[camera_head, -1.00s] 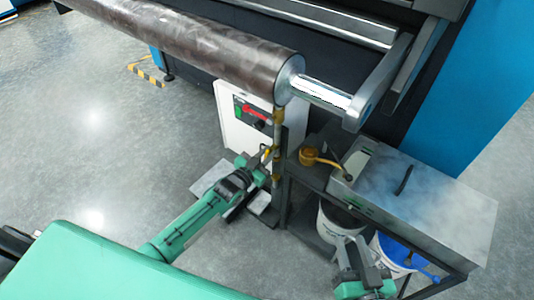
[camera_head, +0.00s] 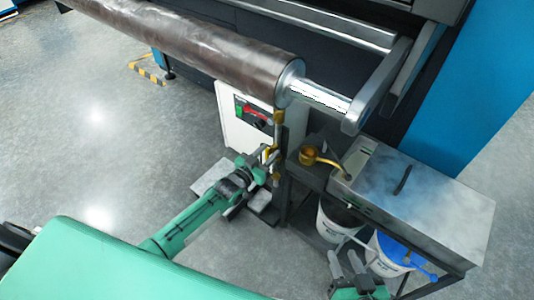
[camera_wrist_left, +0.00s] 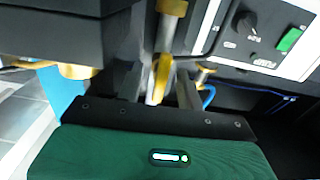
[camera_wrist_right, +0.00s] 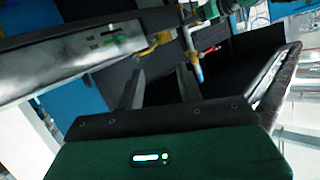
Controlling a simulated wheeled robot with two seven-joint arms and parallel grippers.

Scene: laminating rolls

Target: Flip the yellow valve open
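The yellow valve (camera_head: 268,153) is on an upright metal pipe below the end of the large roll. Its yellow lever shows in the left wrist view (camera_wrist_left: 162,76), between my left gripper's spread fingers. My left gripper (camera_head: 262,162) is at the valve; in the left wrist view (camera_wrist_left: 160,92) the fingers look apart, and I cannot tell whether either touches the lever. My right gripper (camera_head: 344,264) is low in front of the bench, away from the valve. In the right wrist view (camera_wrist_right: 160,88) its fingers are apart with nothing held between them.
A brown roll (camera_head: 190,45) hangs above the valve. A white control box (camera_head: 240,120) stands behind the pipe. A metal bench box (camera_head: 430,210) and a yellow ladle-like cup (camera_head: 312,156) are to the right. A white bucket (camera_head: 332,220) and a blue-lidded bucket (camera_head: 388,250) stand below.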

